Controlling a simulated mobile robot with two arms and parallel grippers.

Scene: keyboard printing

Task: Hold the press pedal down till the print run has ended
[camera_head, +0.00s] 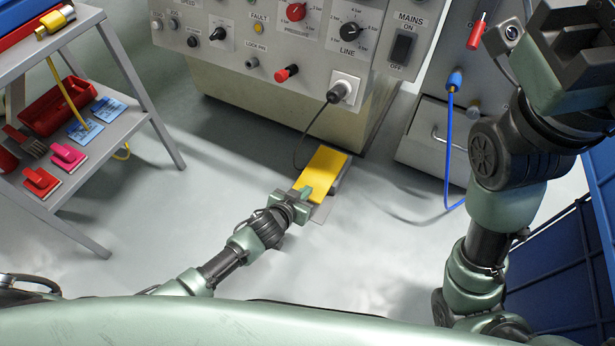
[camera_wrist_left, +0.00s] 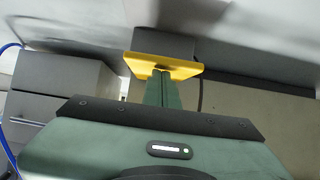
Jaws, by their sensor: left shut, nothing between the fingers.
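The press pedal is a yellow plate (camera_head: 325,168) on a grey base, on the floor in front of the machine. In the head view my left gripper (camera_head: 306,192) is at the pedal's near end, with its fingertips over or against the yellow plate. In the left wrist view the shut, empty fingers (camera_wrist_left: 163,88) reach up to the pedal's yellow plate (camera_wrist_left: 150,67), and their tips seem to meet it. I cannot tell how far the pedal is pressed. My right arm rises at the right of the head view; its gripper fingers do not show.
The machine's front panel (camera_head: 225,55) has knobs, a yellow fault lamp (camera_head: 258,27) and a mains switch (camera_head: 402,48). A black cable (camera_head: 303,140) hangs from its socket to the floor near the pedal. A grey shelf cart (camera_head: 140,100) stands left, blue panels (camera_head: 555,265) right. Floor around the pedal is clear.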

